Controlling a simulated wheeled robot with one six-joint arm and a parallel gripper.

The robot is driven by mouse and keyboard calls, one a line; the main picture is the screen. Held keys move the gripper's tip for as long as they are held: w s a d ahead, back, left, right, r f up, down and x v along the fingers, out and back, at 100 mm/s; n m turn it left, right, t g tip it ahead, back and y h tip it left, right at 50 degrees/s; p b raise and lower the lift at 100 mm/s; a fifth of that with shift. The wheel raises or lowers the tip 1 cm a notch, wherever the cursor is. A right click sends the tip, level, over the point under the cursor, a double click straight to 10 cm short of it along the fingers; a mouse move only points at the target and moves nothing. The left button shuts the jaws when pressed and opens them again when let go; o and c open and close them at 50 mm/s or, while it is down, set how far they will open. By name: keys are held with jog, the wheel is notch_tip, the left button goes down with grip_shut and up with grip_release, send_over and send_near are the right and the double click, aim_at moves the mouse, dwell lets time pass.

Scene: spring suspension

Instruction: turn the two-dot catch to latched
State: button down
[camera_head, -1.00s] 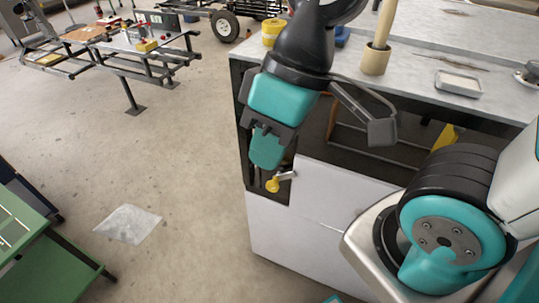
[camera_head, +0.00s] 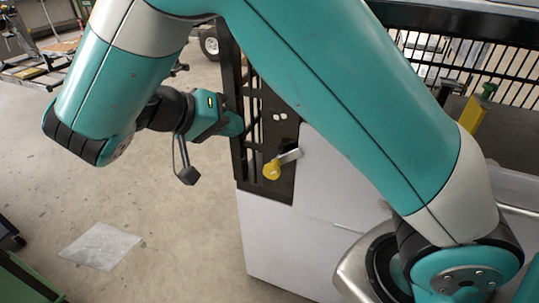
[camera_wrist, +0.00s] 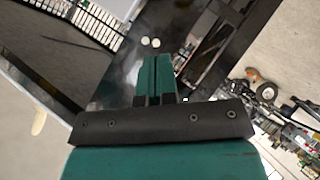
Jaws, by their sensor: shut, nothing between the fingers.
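The catch shows in the head view as a short silver lever (camera_head: 289,156) with a yellow knob (camera_head: 271,171) at its lower left end. It sits on a black plate (camera_head: 283,182) at the corner of a white cabinet. Two white dots (camera_head: 279,117) mark the plate above it; they also show in the wrist view (camera_wrist: 150,42). My gripper (camera_head: 236,124) is at the plate's left side, left of the dots and above the knob, apart from the lever. In the wrist view its teal fingers (camera_wrist: 154,72) are together and empty, just below the dots. Contact with the plate cannot be told.
The white cabinet front (camera_head: 325,205) lies right of the catch, partly behind my arm. A black barred grille (camera_head: 480,62) stands at the upper right. A clear sheet (camera_head: 101,246) lies on the open floor at left. Green furniture (camera_head: 30,282) is at lower left.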

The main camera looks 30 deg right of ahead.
jog(key=b+x, duration=0.4)
jog(key=x, duration=0.6)
jog(key=shift+b, duration=0.4)
jog(key=shift+s+d+f+b, duration=0.25)
jog(key=shift+s+f, duration=0.15)
jog(key=shift+f, duration=0.1)
jog(key=shift+s+d+f+b, duration=0.15)
jog(key=shift+s+f+b, duration=0.05)
jog(key=shift+s+f, duration=0.2)
jog(key=shift+s+d+f, duration=0.3)
jog(key=shift+s+f, duration=0.05)
jog(key=shift+f, duration=0.15)
jog(key=shift+a+b, duration=0.1)
jog(key=shift+b, duration=0.25)
